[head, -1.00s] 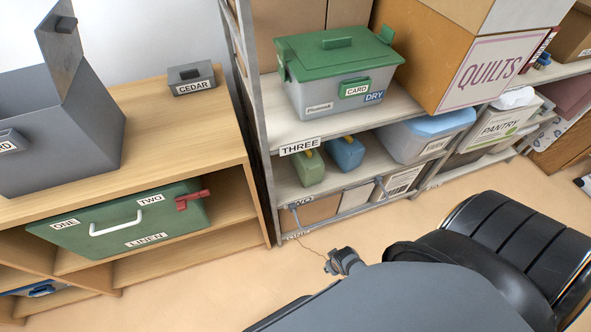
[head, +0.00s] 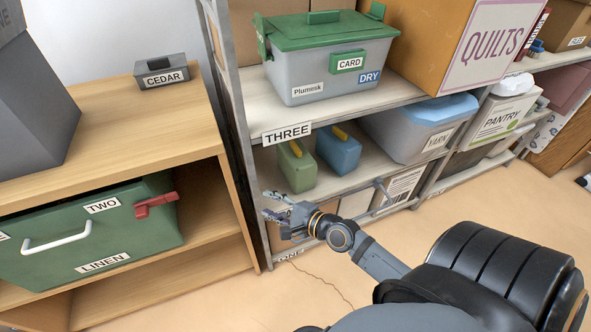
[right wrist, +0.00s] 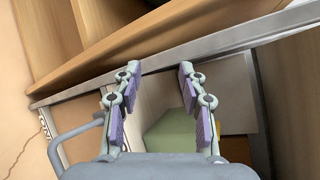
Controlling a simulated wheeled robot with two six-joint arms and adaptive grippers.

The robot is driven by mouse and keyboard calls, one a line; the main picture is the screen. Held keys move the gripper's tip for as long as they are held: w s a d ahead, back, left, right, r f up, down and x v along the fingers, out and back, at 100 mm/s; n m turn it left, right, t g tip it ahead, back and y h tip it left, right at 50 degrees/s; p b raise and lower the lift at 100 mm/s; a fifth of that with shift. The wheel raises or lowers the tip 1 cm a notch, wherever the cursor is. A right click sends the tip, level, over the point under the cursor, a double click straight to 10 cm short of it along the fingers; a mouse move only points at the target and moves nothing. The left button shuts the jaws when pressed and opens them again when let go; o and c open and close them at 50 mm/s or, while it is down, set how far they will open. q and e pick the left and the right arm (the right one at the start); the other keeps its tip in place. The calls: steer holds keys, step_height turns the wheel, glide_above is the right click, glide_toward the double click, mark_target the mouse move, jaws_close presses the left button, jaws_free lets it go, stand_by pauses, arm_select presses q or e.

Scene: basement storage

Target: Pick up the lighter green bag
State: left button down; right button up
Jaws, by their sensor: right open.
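The lighter green bag (head: 296,168) stands upright on the middle shelf, with a yellow piece at its top. A blue bag (head: 337,153) with a similar yellow piece stands close on its right. My right gripper (head: 270,204) is open and empty, in front of the shelf and a little lower than the green bag in the head view. In the right wrist view, a green shape that looks like the bag (right wrist: 172,132) shows between the open fingers (right wrist: 158,76), partly hidden by the gripper. My left gripper is out of view.
A metal shelf post and the THREE label (head: 287,134) stand beside and above the bags. A green-lidded bin (head: 330,75) sits on the shelf above. A clear bin with a blue lid (head: 425,125) is to the right. A wooden cabinet (head: 150,125) stands left.

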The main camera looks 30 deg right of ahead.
steer(key=w+d+r+m+t+h, duration=0.2)
steer(key=w+d+m+t+h, duration=0.15)
steer(key=d+m, duration=0.75)
steer(key=m+h, duration=0.5)
steer(key=m, duration=0.2)
glide_toward(300, 154)
steer(key=w, duration=0.4)
steer(key=w+d, duration=0.1)
steer(key=w, duration=0.2)
steer(key=shift+d+f, duration=0.1)
steer(key=shift+d, duration=0.1)
steer(key=w, duration=0.5)
steer(key=shift+d+f, duration=0.2)
steer(key=shift+d, duration=0.1)
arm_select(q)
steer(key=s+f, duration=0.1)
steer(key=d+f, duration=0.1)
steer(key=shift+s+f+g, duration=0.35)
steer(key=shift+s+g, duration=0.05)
arm_select(e)
steer(key=shift+s, duration=0.1)
steer(key=shift+c, duration=0.6)
jaws_close()
steer(key=shift+r, duration=0.1)
